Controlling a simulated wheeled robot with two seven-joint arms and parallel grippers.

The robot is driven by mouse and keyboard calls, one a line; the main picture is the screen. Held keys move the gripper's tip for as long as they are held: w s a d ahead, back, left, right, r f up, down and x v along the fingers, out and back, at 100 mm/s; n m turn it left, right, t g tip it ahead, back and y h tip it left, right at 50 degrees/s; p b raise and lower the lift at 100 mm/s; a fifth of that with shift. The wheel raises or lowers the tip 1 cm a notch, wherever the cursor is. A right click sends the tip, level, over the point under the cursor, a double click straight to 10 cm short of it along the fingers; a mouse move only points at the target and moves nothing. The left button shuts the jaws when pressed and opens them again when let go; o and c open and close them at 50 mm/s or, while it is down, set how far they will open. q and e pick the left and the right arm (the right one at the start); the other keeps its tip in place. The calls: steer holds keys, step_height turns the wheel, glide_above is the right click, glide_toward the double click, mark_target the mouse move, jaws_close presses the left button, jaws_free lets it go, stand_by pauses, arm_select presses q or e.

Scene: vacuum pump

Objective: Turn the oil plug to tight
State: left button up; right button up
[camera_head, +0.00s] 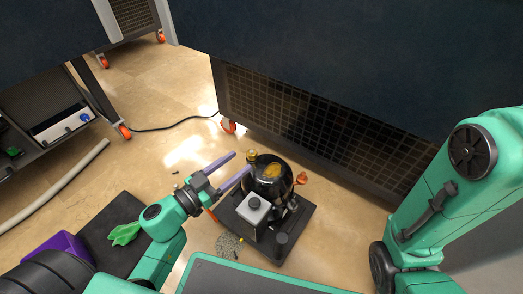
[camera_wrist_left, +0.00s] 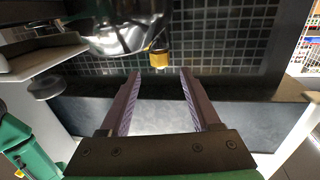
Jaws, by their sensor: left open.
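The vacuum pump (camera_head: 268,178) is a black rounded body with a grey box (camera_head: 254,210) on a dark base plate (camera_head: 292,240). A yellow plug (camera_head: 252,155), which looks like the oil plug, sticks out at the pump's far left side. It also shows in the left wrist view (camera_wrist_left: 159,58), hanging below the glossy pump body. My left gripper (camera_head: 242,162) is open, its two purple fingers pointing at the plug. In the left wrist view my left gripper (camera_wrist_left: 160,72) has the plug centred just beyond its fingertips, with nothing held. My right gripper is out of view.
A red-orange knob (camera_head: 301,178) sits on the pump's right side. A dark cabinet with a mesh front (camera_head: 320,115) stands behind. A purple bin (camera_head: 62,246) and green cloth (camera_head: 125,234) lie at lower left. Grey debris (camera_head: 228,246) lies beside the base. Floor left of the pump is mostly clear.

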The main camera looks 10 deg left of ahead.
mark_target(252, 155)
arm_select(q)
steer(key=b+x, duration=0.2)
steer(key=x, duration=0.7)
steer(key=shift+w+d, duration=0.1)
steer(key=shift+w, duration=0.05)
jaws_close()
